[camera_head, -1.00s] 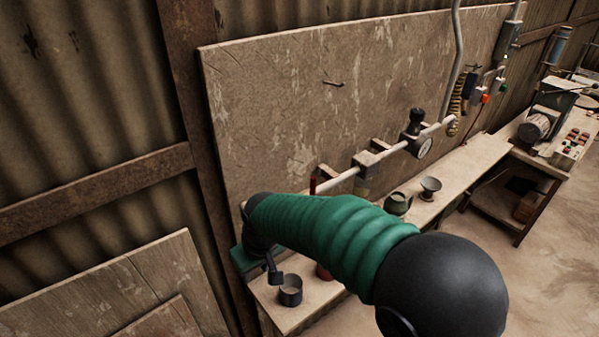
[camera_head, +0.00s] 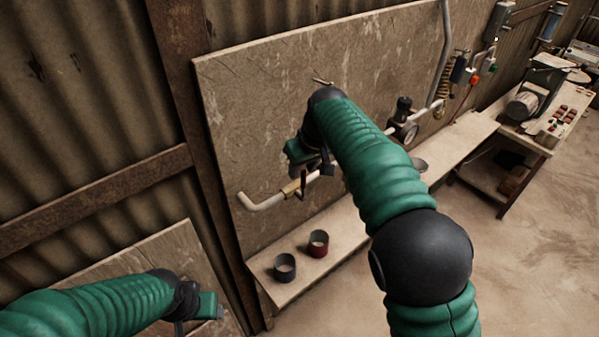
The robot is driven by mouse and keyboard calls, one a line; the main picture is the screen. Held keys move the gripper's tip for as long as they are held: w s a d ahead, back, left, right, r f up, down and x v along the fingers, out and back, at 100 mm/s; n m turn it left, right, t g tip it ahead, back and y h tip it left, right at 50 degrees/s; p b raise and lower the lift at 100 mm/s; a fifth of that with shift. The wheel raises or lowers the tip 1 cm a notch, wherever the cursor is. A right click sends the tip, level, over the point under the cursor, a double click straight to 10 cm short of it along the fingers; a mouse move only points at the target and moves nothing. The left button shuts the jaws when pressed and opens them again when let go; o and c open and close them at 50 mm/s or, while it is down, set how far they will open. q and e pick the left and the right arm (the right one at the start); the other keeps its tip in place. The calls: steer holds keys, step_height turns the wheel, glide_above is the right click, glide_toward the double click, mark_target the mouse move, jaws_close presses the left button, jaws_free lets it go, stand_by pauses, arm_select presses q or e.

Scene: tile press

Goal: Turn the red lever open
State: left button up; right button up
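The dark red lever (camera_head: 303,184) stands roughly upright across a pale wall pipe (camera_head: 262,203), beside a brass valve body (camera_head: 291,188). My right gripper (camera_head: 322,170) is just above and to the right of the lever, close to the pipe. Its wrist and green hand hide part of the pipe, and its fingers are partly hidden. I cannot tell whether it touches the lever or is open. My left gripper (camera_head: 205,318) is low at the left, in front of a wooden board and well away from the lever. Its finger opening is not clear.
A gauge (camera_head: 409,131) sits farther along the pipe. A bench (camera_head: 528,140) with a machine stands at the far right.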

mark_target(302, 177)
steer(key=p+x, duration=0.1)
steer(key=x, duration=0.3)
steer(key=shift+w+f, duration=0.25)
steer(key=shift+f, duration=0.1)
steer(key=shift+d+f, duration=0.15)
steer(key=shift+f, duration=0.15)
steer(key=shift+d, duration=0.35)
steer(key=shift+a+f, duration=0.1)
steer(key=shift+a, duration=0.1)
steer(key=c, duration=0.5)
steer(key=shift+a, duration=0.3)
jaws_close()
steer(key=shift+d, duration=0.15)
